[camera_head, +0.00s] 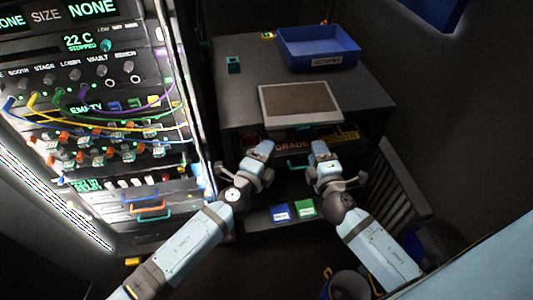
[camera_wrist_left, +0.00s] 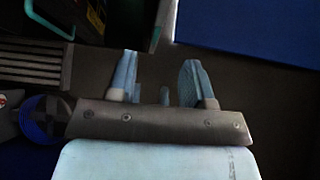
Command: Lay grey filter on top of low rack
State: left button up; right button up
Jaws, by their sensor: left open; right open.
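The grey filter (camera_head: 300,104), a flat panel with a pale frame and a brownish-grey face, lies flat on top of the low rack (camera_head: 238,105), at its front edge. Its near edge seems to reach to or slightly past the rack's edge. My left gripper (camera_head: 264,148) is open just in front of the rack, below the filter's near left corner. The left wrist view shows its two fingers (camera_wrist_left: 158,80) apart with nothing between them. My right gripper (camera_head: 320,149) is open in front of the rack, below the filter's near right part. Both appear clear of the filter.
A blue bin (camera_head: 318,50) stands at the back of the rack top, and a small teal block (camera_head: 234,65) at its left. A tall panel with cables (camera_head: 100,120) stands left. A bucket (camera_head: 346,284) is on the floor, near my right arm.

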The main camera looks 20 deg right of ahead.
aim_at(285, 127)
pick_arm(q)
jog(key=shift+d, duration=0.1)
jog(key=x, duration=1.2)
jog(key=shift+c, duration=0.5)
grip_shut()
